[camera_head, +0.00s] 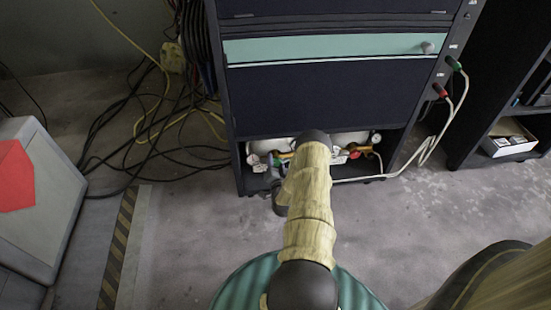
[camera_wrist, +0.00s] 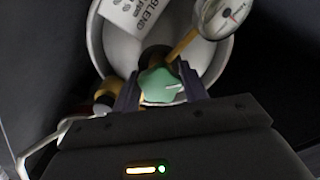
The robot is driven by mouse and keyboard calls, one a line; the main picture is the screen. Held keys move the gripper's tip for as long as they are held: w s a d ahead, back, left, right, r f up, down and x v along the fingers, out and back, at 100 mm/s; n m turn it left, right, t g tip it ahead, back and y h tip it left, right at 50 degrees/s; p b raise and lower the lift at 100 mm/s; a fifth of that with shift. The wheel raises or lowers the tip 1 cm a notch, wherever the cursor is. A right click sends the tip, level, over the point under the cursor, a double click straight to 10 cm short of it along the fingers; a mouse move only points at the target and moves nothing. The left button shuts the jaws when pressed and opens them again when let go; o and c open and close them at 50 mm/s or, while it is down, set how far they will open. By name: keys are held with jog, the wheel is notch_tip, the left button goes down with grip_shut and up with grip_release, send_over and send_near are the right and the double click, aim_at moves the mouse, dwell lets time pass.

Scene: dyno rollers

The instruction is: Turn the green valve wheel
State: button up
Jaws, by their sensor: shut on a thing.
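The green valve wheel (camera_wrist: 160,85) shows in the wrist view, in front of the end of a pale gas cylinder (camera_wrist: 117,48). My gripper (camera_wrist: 158,90) has one finger on each side of the wheel and is shut on it. In the head view my arm reaches into the low open bay of a dark cabinet (camera_head: 325,108). There my arm hides the wheel, and the gripper is mostly hidden too.
A round gauge (camera_wrist: 222,17) sits close by at the upper right of the wheel. A grey box (camera_head: 55,205) stands at far left.

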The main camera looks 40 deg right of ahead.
jog(key=n+p, duration=0.3)
jog(key=n, duration=0.2)
dwell(0.4)
jog(key=o, duration=1)
jog(key=shift+s, duration=0.1)
